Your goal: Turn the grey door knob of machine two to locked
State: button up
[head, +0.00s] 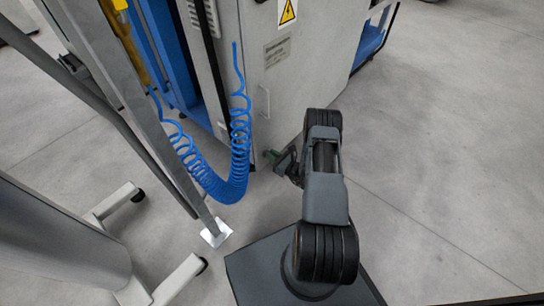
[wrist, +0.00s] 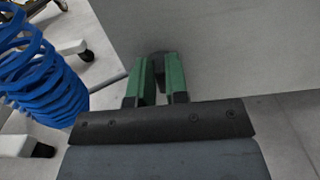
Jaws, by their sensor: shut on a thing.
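The grey machine cabinet (head: 285,75) stands at the top middle of the head view. Its light grey panel (wrist: 225,50) fills the upper right of the wrist view. My gripper (head: 277,160) is low at the panel's near side, with green fingers. In the wrist view my gripper (wrist: 161,75) is shut on a small dark grey piece, the door knob (wrist: 160,61), at the panel. Only a little of the knob shows between the fingers, so its turned position cannot be told. In the head view the knob is hidden by the gripper.
A coiled blue hose (head: 238,140) hangs left of my gripper and also shows in the wrist view (wrist: 40,80). A grey post (head: 150,120) and a wheeled stand (head: 165,280) are on the left. Open floor (head: 450,150) lies to the right.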

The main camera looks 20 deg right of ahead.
jog(key=shift+a, duration=0.1)
grip_shut()
jog(key=n+b, duration=0.1)
jog(key=n, duration=0.3)
jog(key=a+f+n+b, duration=0.1)
jog(key=n+b, duration=0.1)
jog(key=n, duration=0.3)
jog(key=n+b, duration=0.1)
jog(key=n, duration=0.3)
jog(key=shift+s+a+f+n, duration=0.2)
jog(key=shift+s+a+n, duration=0.05)
jog(key=shift+s+n, duration=0.15)
jog(key=shift+f+n+b, duration=0.15)
jog(key=shift+n+b, duration=0.35)
jog(key=shift+n, duration=0.55)
jog(key=shift+f+n+b, duration=0.1)
jog(key=shift+n+b, duration=0.4)
jog(key=shift+n, duration=0.55)
jog(key=o, duration=0.6)
grip_release()
